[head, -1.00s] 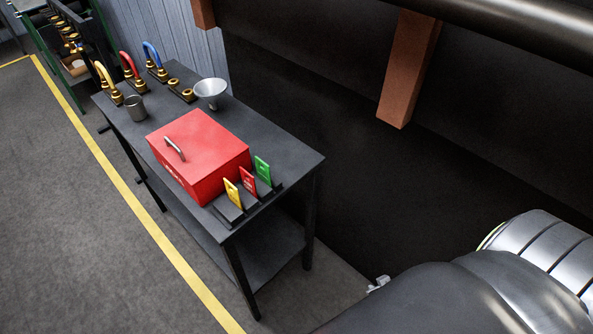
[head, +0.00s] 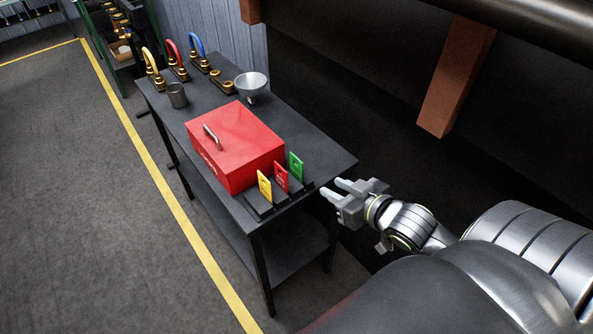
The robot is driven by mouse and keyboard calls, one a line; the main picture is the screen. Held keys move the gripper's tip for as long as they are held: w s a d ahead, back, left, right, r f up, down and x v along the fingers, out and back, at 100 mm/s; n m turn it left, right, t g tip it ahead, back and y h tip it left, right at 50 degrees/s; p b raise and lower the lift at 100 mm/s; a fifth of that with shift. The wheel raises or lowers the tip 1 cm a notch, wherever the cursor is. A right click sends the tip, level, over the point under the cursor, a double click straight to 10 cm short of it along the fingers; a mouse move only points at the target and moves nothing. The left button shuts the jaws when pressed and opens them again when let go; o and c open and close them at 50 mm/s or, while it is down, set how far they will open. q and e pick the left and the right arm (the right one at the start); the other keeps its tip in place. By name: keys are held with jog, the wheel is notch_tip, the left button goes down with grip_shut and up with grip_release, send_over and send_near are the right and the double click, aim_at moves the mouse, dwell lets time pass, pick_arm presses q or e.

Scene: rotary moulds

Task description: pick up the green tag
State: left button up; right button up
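The green tag (head: 296,166) stands upright in a dark holder (head: 258,211) at the near right end of the dark table. A red tag (head: 281,177) and a yellow tag (head: 264,188) stand beside it in the same holder. My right gripper (head: 332,188) is to the right of the green tag, just off the table's right edge. Its two fingers are apart, point left toward the tags, and hold nothing. It does not touch the tag. My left gripper is not in view.
A red box with a handle (head: 235,146) stands directly behind the tags on the table (head: 317,149). A brown post (head: 456,80) hangs at the upper right.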

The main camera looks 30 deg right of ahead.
send_near(295, 167)
jog(key=x, duration=0.5)
jog(key=shift+a+f, duration=0.1)
jog(key=shift+a, duration=0.05)
jog(key=shift+d+p+x, duration=0.2)
jog(key=shift+p+x, duration=0.55)
jog(key=shift+x, duration=1.9)
grip_shut()
